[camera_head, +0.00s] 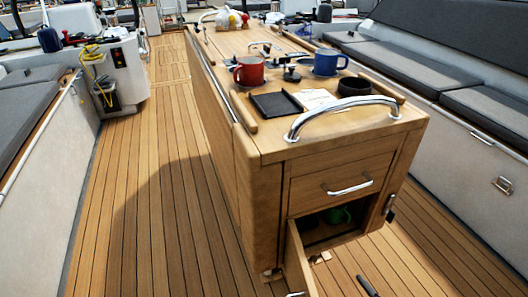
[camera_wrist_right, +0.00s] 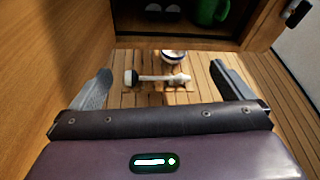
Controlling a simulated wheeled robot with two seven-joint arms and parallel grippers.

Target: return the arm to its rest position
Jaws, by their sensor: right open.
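In the head view only one dark finger of the right gripper (camera_head: 367,286) shows at the bottom edge, right of the open cabinet door (camera_head: 297,262). The rest of the right arm is out of the picture. The gripper is low over the deck in front of the open cabinet (camera_head: 313,229), with the door to its left. My left gripper and arm are not in view.
A green object (camera_head: 338,215) sits inside the cabinet. Small items, including a pale stick with a dark end (camera_wrist_right: 155,78) and a white bowl (camera_wrist_right: 174,56), lie ahead of the fingers. The table (camera_head: 262,135) carries a red mug (camera_head: 249,71) and blue mug (camera_head: 326,62). Deck (camera_head: 150,215) at left is clear.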

